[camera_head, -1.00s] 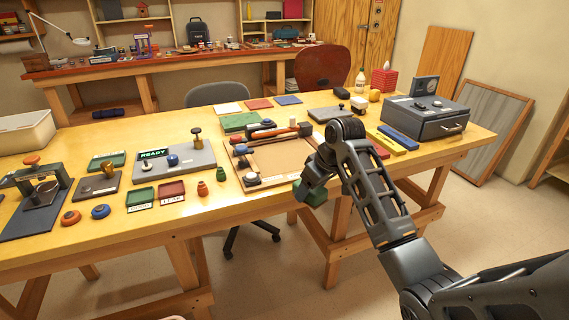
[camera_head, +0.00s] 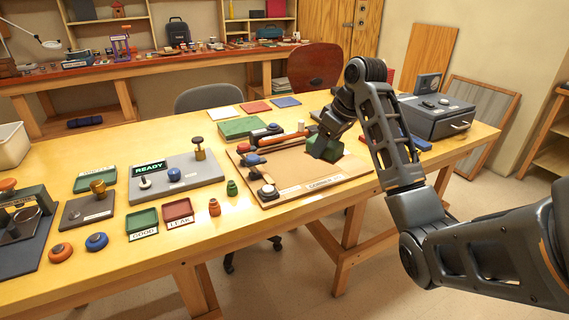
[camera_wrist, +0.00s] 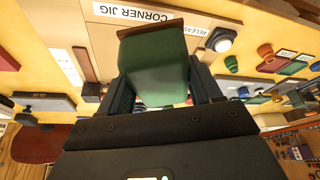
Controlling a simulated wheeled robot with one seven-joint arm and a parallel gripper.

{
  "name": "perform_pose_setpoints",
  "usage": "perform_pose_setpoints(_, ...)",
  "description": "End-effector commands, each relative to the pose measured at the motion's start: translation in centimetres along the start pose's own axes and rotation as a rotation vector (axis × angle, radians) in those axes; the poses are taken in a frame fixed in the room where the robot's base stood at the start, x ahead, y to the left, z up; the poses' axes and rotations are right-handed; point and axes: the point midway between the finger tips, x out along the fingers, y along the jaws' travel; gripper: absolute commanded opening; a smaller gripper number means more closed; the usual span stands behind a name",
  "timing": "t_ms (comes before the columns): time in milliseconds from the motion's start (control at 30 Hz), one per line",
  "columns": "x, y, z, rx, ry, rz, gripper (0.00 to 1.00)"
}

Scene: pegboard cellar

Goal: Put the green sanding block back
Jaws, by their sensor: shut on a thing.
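My gripper (camera_head: 332,138) is shut on the green sanding block (camera_head: 323,149). In the wrist view the block (camera_wrist: 155,72) sits between the two fingers, with a brown strip along its far edge. In the head view the gripper and block are over the right part of the tan corner jig board (camera_head: 288,189). The board's "CORNER JIG" label shows beyond the block in the wrist view. I cannot tell how far the block is above the board. The gripper and arm hide part of the table behind them.
An orange-handled tool (camera_head: 289,138) lies along the jig's back. A flat green piece (camera_head: 241,127) lies behind it. A grey drawer box (camera_head: 436,116) stands at right, near a blue bar (camera_head: 420,143) partly behind my arm. Green (camera_head: 142,222) and red (camera_head: 178,210) trays stand left.

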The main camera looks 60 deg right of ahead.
Motion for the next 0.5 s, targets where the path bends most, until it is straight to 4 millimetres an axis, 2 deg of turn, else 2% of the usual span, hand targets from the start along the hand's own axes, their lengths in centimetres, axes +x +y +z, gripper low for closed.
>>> perform_pose_setpoints(167, 1.1, 0.5, -0.8, 0.001, -0.002, -0.001, 0.35)
perform_pose_setpoints(500, 7.2, 3.1, -5.1, -0.001, -0.003, -0.001, 0.35)
